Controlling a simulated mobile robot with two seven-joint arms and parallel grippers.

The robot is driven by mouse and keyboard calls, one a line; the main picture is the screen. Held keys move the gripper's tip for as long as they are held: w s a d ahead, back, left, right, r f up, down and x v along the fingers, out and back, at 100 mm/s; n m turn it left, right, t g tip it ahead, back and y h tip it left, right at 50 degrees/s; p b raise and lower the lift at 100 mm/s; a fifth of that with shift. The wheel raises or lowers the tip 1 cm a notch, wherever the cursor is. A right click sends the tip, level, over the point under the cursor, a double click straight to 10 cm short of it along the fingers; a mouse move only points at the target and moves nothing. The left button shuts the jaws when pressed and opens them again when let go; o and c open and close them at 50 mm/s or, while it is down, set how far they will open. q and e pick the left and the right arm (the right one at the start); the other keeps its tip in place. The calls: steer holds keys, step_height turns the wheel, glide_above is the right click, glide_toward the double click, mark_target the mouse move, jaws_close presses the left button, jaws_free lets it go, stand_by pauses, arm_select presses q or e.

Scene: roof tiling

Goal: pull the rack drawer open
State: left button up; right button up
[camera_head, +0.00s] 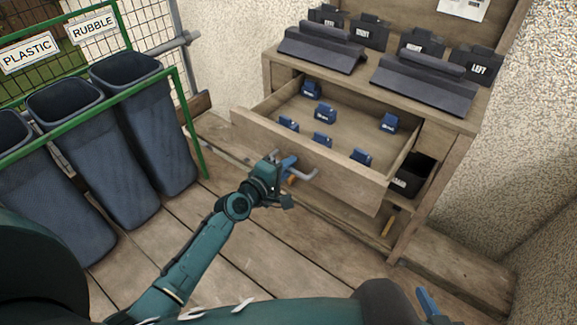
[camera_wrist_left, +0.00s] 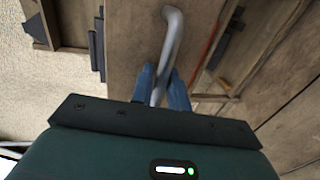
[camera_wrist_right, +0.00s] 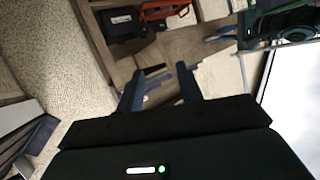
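The rack drawer (camera_head: 330,172) stands pulled out of the wooden rack (camera_head: 440,165), its inside showing from above. Several small blue blocks (camera_head: 325,112) lie on its floor. The drawer has a grey bar handle (camera_head: 308,173) on its front. My left gripper (camera_head: 288,167) is at this handle; in the left wrist view the handle (camera_wrist_left: 172,35) passes between its two blue fingers, which are closed on it. My right gripper (camera_wrist_right: 160,88) is open and empty in the right wrist view, its fingers apart; in the head view only a finger shows at the bottom edge.
Dark roof tiles (camera_head: 425,82) and labelled dark boxes (camera_head: 475,65) are on the rack top. A black bin (camera_head: 413,176) sits in the rack, right of the drawer. Blue-grey waste bins (camera_head: 150,125) stand in a green frame at left. The plank floor before the drawer is partly free.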

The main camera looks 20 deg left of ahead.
mark_target(300, 155)
arm_select(q)
steer(key=shift+c, duration=0.5)
jaws_close()
arm_select(e)
steer(key=shift+a, duration=0.1)
arm_select(q)
steer(key=x, duration=0.2)
steer(key=r+b+x, duration=0.1)
steer(key=x, duration=0.2)
steer(key=shift+w+d, duration=0.1)
steer(key=shift+w, duration=0.3)
arm_select(e)
steer(key=shift+s+d+r+t, duration=0.15)
steer(key=shift+s+d+t, duration=0.05)
steer(key=shift+d+t, duration=0.1)
arm_select(q)
steer(key=shift+o, duration=0.5)
jaws_free()
